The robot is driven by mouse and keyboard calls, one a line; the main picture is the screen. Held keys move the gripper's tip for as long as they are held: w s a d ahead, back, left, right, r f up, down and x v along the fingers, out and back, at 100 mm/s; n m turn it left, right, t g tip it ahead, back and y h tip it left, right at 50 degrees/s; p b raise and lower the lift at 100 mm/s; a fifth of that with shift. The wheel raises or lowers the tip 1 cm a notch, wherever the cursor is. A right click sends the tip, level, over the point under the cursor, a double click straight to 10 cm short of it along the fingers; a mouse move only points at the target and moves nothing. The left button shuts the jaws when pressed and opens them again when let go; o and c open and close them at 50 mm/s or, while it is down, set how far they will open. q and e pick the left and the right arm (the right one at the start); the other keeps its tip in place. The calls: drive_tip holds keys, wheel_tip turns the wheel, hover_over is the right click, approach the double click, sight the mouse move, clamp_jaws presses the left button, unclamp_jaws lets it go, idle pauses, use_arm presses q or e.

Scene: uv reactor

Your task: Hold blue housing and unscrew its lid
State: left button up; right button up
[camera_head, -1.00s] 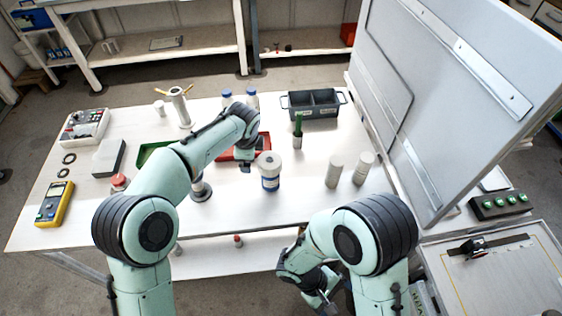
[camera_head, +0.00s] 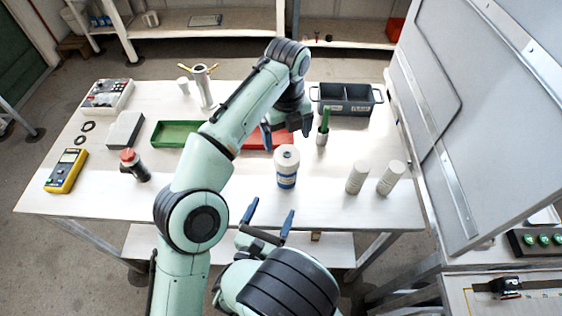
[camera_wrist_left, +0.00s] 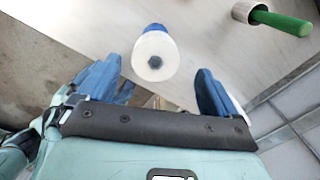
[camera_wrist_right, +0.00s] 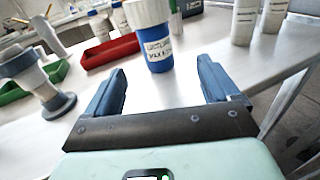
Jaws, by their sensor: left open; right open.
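The blue housing (camera_head: 287,182) stands upright on the table, with a white label around it and a white lid (camera_head: 287,157) on top. My left gripper (camera_head: 286,129) is open and empty, pointing down just behind the housing in the head view. In the left wrist view the white lid (camera_wrist_left: 155,57) shows from above, beyond the open fingers. My right gripper (camera_head: 270,212) is open and empty at the table's front edge, in front of the housing. In the right wrist view the housing (camera_wrist_right: 159,52) stands ahead between the fingers, apart from them, its lid's top cut off.
Two pale cylinders (camera_head: 373,178) stand right of the housing. A green-handled tool stands in a small holder (camera_head: 322,138). A red tray (camera_head: 258,140) and a dark divided bin (camera_head: 346,99) lie behind. A red-capped part (camera_head: 133,165) stands left. A large grey panel (camera_head: 470,120) rises at right.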

sight(287, 155)
use_arm(q)
drive_tip(key=shift+s+d+r+m, duration=0.15)
drive_tip(key=shift+s+r+m, duration=0.15)
drive_tip(key=shift+s+r, duration=0.05)
use_arm(e)
drive_tip(key=shift+w+a+r+n+t, duration=0.2)
drive_tip(key=shift+w+r+n+t, duration=0.1)
drive_tip(key=shift+w+r, duration=0.15)
use_arm(q)
drive_tip(key=shift+s, duration=0.1)
use_arm(e)
drive_tip(key=shift+w+r+y, duration=0.15)
drive_tip(key=shift+w+y, duration=0.15)
use_arm(q)
drive_tip(key=shift+s, duration=0.1)
use_arm(e)
drive_tip(key=x, duration=1.2)
drive_tip(key=shift+w+d, duration=0.2)
drive_tip(key=shift+c, duration=0.4)
clamp_jaws()
use_arm(q)
drive_tip(key=shift+f+g, duration=0.1)
drive_tip(key=shift+g, duration=0.2)
drive_tip(key=shift+f, duration=3.85)
